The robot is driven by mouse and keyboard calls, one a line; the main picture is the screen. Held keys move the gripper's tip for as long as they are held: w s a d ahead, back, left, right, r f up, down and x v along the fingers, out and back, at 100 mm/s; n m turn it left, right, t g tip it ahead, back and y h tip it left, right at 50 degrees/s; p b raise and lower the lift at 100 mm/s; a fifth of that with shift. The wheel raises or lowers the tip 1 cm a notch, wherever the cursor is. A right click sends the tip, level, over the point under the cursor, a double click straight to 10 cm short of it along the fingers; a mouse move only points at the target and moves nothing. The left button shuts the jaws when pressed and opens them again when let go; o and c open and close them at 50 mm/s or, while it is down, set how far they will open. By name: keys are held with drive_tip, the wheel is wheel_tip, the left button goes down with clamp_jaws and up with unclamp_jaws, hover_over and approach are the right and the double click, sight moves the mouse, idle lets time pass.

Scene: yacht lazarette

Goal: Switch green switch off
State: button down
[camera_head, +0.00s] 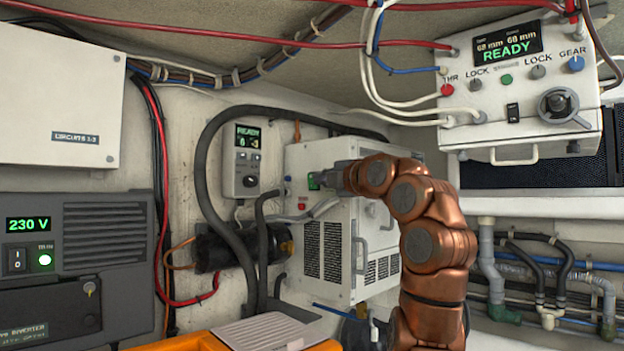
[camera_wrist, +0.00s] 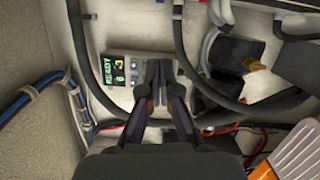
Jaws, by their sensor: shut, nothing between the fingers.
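A small green switch (camera_head: 313,181) shows on the front of the white box (camera_head: 318,160), just left of my gripper and partly hidden by it. I cannot tell whether it is on or off. My gripper (camera_head: 325,179) is at the end of the copper arm and points left, close to the box. I cannot tell whether it touches the switch. In the wrist view my gripper (camera_wrist: 158,68) is shut and empty, its fingertips in front of a small grey control panel (camera_wrist: 140,75) with a READY display. The green switch is not clear there.
A red switch (camera_head: 302,206) sits below the green one. The same control panel (camera_head: 247,160) hangs on the wall to the left, near thick black hoses (camera_head: 208,165). A READY console (camera_head: 520,80) is upper right, and an inverter (camera_head: 75,260) is lower left.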

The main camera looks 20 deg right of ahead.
sight(309, 177)
drive_tip(key=shift+w, duration=0.1)
drive_tip(key=w+p, duration=0.1)
drive_tip(key=w, duration=0.2)
drive_tip(key=w+p, duration=0.2)
drive_tip(key=w, duration=0.2)
drive_tip(key=w+d+p, duration=0.1)
drive_tip(key=w+p, duration=0.1)
drive_tip(key=w, duration=0.1)
drive_tip(key=shift+w+r, duration=0.3)
drive_tip(key=shift+r, duration=0.1)
drive_tip(key=shift+w+d, duration=0.25)
drive_tip(key=shift+d, duration=0.35)
drive_tip(key=shift+d, duration=0.1)
